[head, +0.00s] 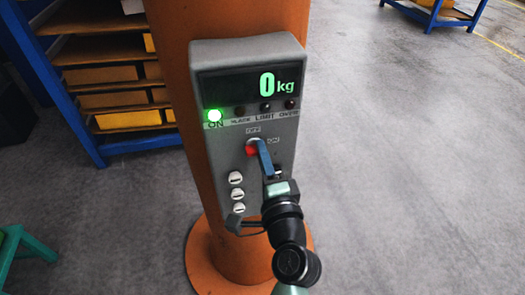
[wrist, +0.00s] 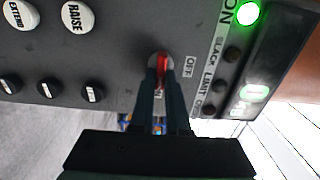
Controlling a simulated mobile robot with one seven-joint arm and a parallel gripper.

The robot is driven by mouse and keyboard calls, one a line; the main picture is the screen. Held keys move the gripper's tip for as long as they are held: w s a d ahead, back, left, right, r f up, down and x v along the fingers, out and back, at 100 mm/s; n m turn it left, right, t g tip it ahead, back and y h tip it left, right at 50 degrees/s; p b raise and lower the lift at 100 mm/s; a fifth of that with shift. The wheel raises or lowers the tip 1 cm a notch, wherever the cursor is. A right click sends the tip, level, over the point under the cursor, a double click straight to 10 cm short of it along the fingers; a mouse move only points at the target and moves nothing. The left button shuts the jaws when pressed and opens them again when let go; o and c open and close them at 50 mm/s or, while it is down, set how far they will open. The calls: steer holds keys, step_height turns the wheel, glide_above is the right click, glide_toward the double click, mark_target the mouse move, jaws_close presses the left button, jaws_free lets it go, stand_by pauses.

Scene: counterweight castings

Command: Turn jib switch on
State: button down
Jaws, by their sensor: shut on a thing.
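The green ON lamp (head: 215,116) is lit and the display (head: 275,84) reads 0 kg.
The box is mounted on an orange column (head: 215,240) with a round base. White push buttons (head: 237,193) sit left of my gripper, with RAISE (wrist: 77,16) close by. A blue rack (head: 60,90) stands behind left, a green stand (head: 20,250) lower left.

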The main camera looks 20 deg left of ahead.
stand_by(0.5)
steer(key=c, duration=0.9)
jaws_free()
steer(key=shift+s+d, duration=0.1)
steer(key=b+v, duration=0.4)
steer(key=v, duration=0.8)
steer(key=shift+s+d, duration=0.2)
steer(key=shift+s, duration=0.1)
